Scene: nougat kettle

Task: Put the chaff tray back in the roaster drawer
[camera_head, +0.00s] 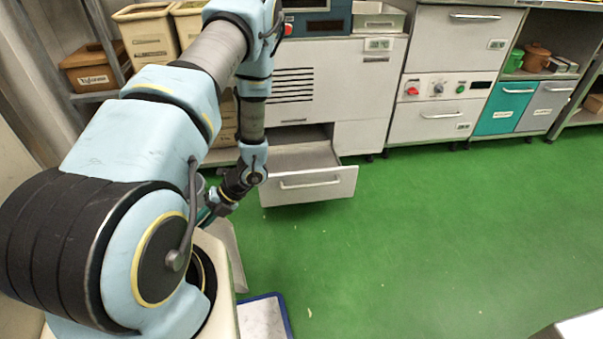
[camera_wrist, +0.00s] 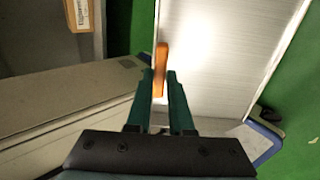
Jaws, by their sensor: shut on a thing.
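The chaff tray, a pale metal tray (camera_wrist: 225,45), fills the upper middle of the wrist view. Its orange handle (camera_wrist: 161,62) lies between the two teal fingers of my gripper (camera_wrist: 160,80), which is shut on it. In the head view my gripper (camera_head: 208,213) points down, left of the drawer, and a grey strip of the tray (camera_head: 228,245) shows below it, partly hidden by my arm. The roaster drawer (camera_head: 312,186) stands pulled out at the bottom of the grey roaster cabinet (camera_head: 310,85). The visible part of its inside looks empty; my arm hides its left end.
A blue-edged pale panel (camera_head: 264,318) lies low near my base, also at the lower right of the wrist view (camera_wrist: 262,140). Shelves with bins (camera_head: 150,35) stand at the back left. Cabinets (camera_head: 440,110) line the back wall. The green floor (camera_head: 420,240) is clear right of the drawer.

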